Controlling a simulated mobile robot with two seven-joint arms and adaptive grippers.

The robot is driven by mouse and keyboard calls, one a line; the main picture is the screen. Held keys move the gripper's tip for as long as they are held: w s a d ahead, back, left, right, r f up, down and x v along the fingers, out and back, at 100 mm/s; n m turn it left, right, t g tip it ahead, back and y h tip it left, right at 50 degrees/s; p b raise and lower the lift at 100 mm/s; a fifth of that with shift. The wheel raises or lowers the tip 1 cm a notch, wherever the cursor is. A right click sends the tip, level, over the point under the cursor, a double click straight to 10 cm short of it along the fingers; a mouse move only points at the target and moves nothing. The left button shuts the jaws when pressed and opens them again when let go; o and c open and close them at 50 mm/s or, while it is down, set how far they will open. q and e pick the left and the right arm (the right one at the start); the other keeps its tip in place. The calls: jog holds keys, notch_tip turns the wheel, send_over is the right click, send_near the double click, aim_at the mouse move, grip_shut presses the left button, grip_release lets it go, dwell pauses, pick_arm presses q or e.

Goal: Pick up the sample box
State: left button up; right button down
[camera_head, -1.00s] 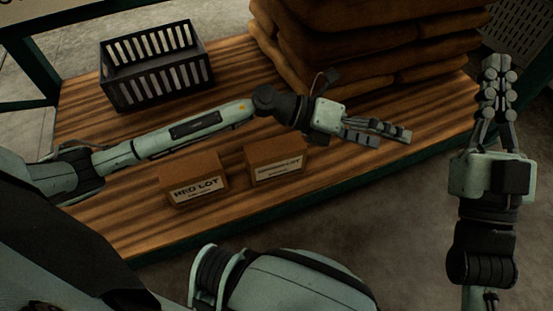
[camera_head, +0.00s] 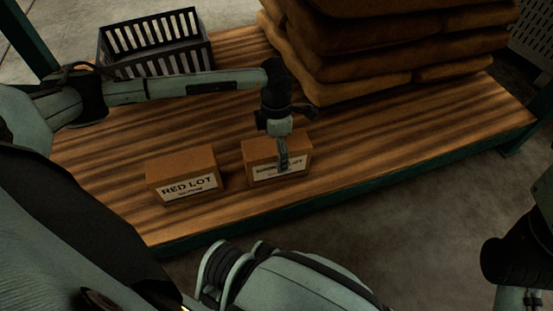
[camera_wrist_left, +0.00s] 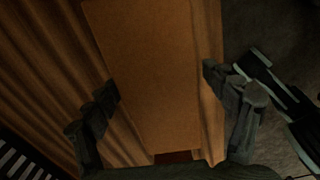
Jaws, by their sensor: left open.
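Two small brown cardboard boxes stand on the wooden table. One box (camera_head: 181,166) has a white label reading RED LOT. The other box (camera_head: 258,150), to its right, has a white label that is partly covered and hard to read; which is the sample box I cannot tell for sure. My left gripper (camera_head: 284,165) points down at the right box, its fingers overlapping the front and label. In the left wrist view the brown box (camera_wrist_left: 150,60) lies between the open fingers of my left gripper (camera_wrist_left: 162,85), with gaps at the sides. My right gripper is out of view.
A black slatted crate (camera_head: 155,45) stands at the back left of the table (camera_head: 400,140), partly behind my left arm. Stacked brown sacks (camera_head: 380,45) stand at the back right. The table's front edge runs close in front of both boxes.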

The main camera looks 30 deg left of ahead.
pick_arm(q)
notch_tip(320, 180, down, 3)
jog(key=shift+r, duration=0.1)
jog(key=shift+c, duration=0.2)
grip_shut()
jog(key=shift+w+r, duration=0.1)
